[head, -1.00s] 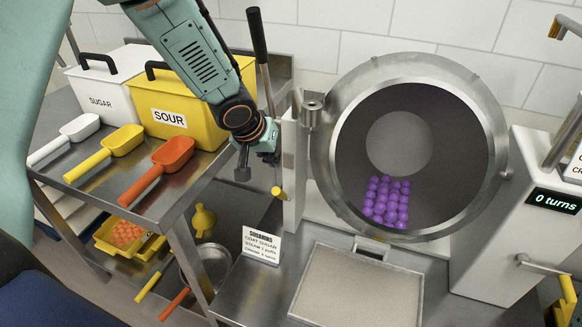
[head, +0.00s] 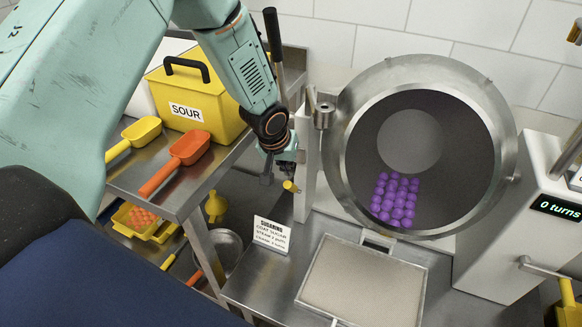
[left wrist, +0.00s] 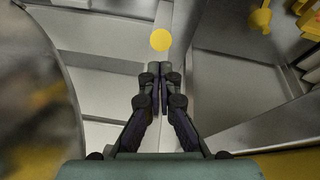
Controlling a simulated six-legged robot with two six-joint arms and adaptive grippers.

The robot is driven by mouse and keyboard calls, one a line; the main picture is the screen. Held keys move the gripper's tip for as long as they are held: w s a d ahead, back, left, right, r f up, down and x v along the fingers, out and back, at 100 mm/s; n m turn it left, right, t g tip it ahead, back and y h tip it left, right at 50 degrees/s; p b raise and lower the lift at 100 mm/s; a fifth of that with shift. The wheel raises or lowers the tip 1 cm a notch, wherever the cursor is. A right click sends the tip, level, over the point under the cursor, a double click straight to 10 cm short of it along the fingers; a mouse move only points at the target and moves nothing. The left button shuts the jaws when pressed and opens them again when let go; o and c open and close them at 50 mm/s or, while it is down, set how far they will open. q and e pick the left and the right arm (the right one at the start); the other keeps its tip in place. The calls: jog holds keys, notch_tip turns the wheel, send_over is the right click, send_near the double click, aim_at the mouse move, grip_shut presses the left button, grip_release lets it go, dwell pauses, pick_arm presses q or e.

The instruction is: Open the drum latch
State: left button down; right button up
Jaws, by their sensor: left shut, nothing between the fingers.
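The round drum (head: 355,100) has a wide steel rim and an open dark mouth with purple gummies low inside. A small yellow-ended knob (head: 291,187), apparently the latch handle, sticks out by the pale post left of the drum. My left gripper (head: 267,177) is shut and empty, pointing down just left of the knob with a small gap in the head view. In the left wrist view the closed fingertips (left wrist: 160,68) lie just below the round yellow knob end (left wrist: 160,40); whether they touch cannot be told. My right gripper is not in view.
A steel cart (head: 180,205) on the left holds the yellow SOUR bin (head: 215,125) and scoops. A black-gripped lever (head: 273,38) stands behind my left arm. A SUGARING sign (head: 271,234) and a pale tray (head: 362,290) sit below the drum. A turns display (head: 556,208) is at right.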

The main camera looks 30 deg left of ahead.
aim_at(293, 188)
pick_arm(q)
jog(key=shift+w+a+f, duration=0.1)
jog(key=shift+f, duration=0.2)
jog(key=shift+w+f+b, duration=0.15)
jog(key=shift+f+b, duration=0.5)
jog(key=shift+b, duration=0.2)
jog(key=shift+w+f+b, duration=0.3)
jog(key=shift+f+b, duration=0.15)
jog(key=shift+b, duration=0.35)
jog(key=shift+f, duration=0.1)
